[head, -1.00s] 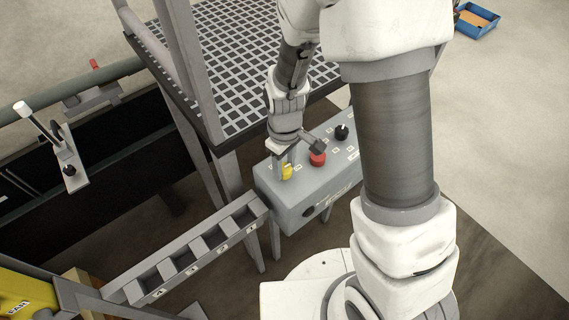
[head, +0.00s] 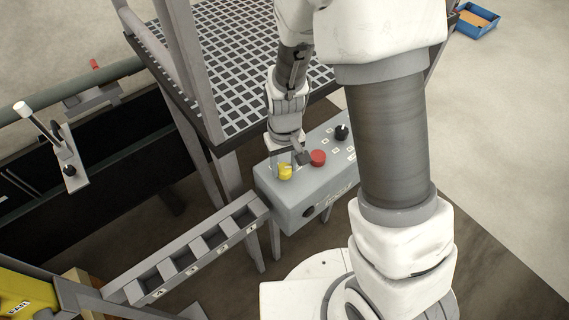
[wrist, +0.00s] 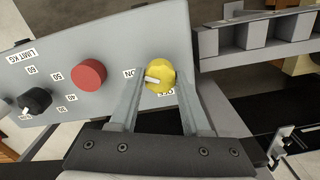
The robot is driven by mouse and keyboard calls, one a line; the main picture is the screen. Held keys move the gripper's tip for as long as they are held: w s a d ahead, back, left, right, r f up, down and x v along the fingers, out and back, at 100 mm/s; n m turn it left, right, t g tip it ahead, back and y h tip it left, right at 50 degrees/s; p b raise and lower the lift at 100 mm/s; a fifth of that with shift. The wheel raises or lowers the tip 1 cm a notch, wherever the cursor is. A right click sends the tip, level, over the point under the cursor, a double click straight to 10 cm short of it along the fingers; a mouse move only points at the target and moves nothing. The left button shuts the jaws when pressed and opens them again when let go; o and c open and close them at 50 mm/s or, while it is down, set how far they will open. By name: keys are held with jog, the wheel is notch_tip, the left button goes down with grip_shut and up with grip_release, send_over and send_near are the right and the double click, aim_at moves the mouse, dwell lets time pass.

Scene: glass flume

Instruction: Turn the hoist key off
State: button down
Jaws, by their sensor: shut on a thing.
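The hoist key is a yellow round knob (head: 285,172) on the grey control box (head: 300,212); it also shows in the wrist view (wrist: 165,76). Its white pointer points left in the wrist view, toward the ON label (wrist: 130,73). The OFF label (wrist: 168,93) is just below the knob and partly hidden by it. My gripper (wrist: 161,72) has one finger on each side of the knob and is shut on it. In the head view my gripper (head: 284,167) reaches down onto the knob from above.
A red button (wrist: 89,74) sits beside the knob, with a black dial (wrist: 36,101) marked LIMIT KG beyond it. A slotted rack (head: 190,252) stands left of the box. A grated platform (head: 245,60) with posts rises behind it.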

aim_at(285, 168)
jog(key=m+p, duration=0.1)
jog(key=m, duration=0.5)
jog(key=shift+r+m, duration=0.1)
jog(key=shift+m, duration=0.2)
jog(key=m+p, duration=0.2)
jog(key=m, duration=0.3)
jog(key=shift+m, duration=0.3)
jog(key=shift+p, duration=0.3)
jog(key=shift+c, duration=1.9)
grip_release()
notch_tip(285, 168, up, 17)
jog(key=p, duration=0.3)
jog(key=shift+r, duration=0.15)
